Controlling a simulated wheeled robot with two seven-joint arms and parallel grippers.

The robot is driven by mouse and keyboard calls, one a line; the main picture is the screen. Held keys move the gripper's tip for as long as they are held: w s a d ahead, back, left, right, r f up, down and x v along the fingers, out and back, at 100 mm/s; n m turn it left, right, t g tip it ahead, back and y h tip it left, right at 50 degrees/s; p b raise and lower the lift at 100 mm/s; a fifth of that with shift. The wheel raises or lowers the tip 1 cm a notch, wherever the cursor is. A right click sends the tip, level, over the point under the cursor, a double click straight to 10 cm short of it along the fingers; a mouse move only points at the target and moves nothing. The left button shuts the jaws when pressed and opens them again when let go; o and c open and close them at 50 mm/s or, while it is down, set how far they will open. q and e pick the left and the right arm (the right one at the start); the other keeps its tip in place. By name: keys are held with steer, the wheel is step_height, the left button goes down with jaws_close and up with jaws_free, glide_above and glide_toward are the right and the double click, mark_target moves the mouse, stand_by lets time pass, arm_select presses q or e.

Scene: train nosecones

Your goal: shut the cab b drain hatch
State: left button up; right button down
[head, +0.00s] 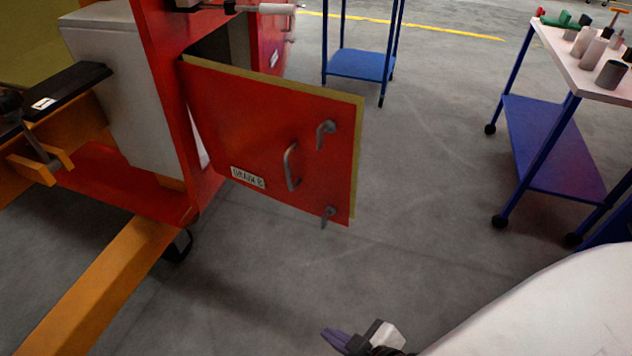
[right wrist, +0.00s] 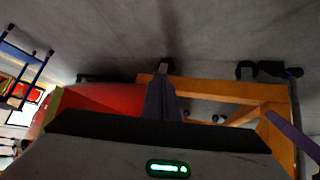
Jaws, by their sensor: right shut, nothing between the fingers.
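The drain hatch (head: 250,125) is a red panel with a yellowish edge. It stands swung open from the red cab body (head: 165,70), attached at its left side, with the opening behind it partly showing. It carries a small white label (head: 247,177) that appears to read DRAIN B, a grey pull handle (head: 291,167) and two grey latches (head: 326,133) near its free edge. My right gripper (head: 335,338) is shut and empty, low in the head view, below the hatch and apart from it. Its purple finger shows in the right wrist view (right wrist: 161,100). My left gripper is not seen.
An orange beam (head: 105,285) of the cab's stand runs along the floor at left. A blue trolley (head: 360,64) stands behind the hatch. A trolley with a pale top (head: 570,70) holding several parts stands at right. The grey floor between hatch and trolley is clear.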

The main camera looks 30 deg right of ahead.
arm_select(q)
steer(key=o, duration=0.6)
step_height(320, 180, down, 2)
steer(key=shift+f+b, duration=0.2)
steer(key=shift+b, duration=0.8)
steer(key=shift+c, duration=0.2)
arm_select(e)
steer(key=w+d+r+n+t+h, duration=0.2)
steer(key=d+r+n, duration=0.1)
steer(key=d+n, duration=0.15)
steer(key=n+t+h+b, duration=0.3)
steer(key=n+t, duration=0.4)
steer(key=n, duration=0.1)
glide_toward(344, 165)
steer(key=s+a, duration=0.4)
steer(key=s, duration=0.2)
steer(key=shift+m, duration=0.25)
steer(key=w+d+p, duration=0.1)
steer(key=w, duration=0.2)
steer(key=w+d, duration=0.2)
steer(key=w, duration=0.2)
steer(key=w+d+p, duration=0.1)
steer(key=w, duration=0.3)
steer(key=shift+d+p, duration=0.35)
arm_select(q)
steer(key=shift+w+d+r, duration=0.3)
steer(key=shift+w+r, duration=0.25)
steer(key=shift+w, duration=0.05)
arm_select(e)
steer(key=shift+w+d, duration=0.1)
